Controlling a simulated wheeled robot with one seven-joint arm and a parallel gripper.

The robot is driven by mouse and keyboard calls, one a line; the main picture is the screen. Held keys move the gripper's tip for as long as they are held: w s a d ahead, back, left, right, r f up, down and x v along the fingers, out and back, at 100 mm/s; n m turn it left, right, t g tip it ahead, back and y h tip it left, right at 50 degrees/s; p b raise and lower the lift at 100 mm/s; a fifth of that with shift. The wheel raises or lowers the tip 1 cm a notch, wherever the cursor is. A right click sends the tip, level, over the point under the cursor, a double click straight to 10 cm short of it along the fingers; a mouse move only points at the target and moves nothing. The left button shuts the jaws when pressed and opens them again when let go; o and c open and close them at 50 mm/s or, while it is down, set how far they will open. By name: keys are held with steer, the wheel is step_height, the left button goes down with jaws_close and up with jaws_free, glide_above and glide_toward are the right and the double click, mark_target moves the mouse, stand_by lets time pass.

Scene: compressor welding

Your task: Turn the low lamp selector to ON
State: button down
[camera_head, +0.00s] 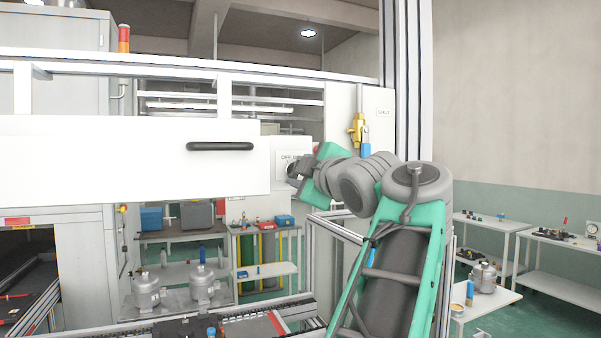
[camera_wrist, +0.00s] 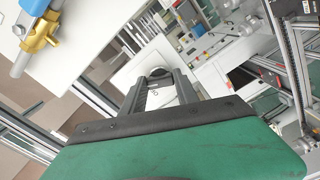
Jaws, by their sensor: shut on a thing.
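The low lamp selector (camera_head: 291,170) is on a white panel (camera_head: 277,152) right of the large white door, with lettering that seems to read OFF above it. My gripper (camera_head: 297,172) reaches it from the right.
A yellow valve with a blue handle (camera_head: 358,131) is mounted above my arm, and shows at upper left in the wrist view (camera_wrist: 38,42). The white door with a black handle (camera_head: 220,146) stands to the left. Metal compressors (camera_head: 203,285) stand lower down.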

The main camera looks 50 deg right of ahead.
steer(key=shift+m, duration=0.3)
steer(key=c, duration=0.9)
jaws_free()
steer(key=b+v, duration=0.1)
steer(key=v, duration=0.7)
steer(key=shift+b, duration=0.35)
steer(key=shift+w, duration=0.1)
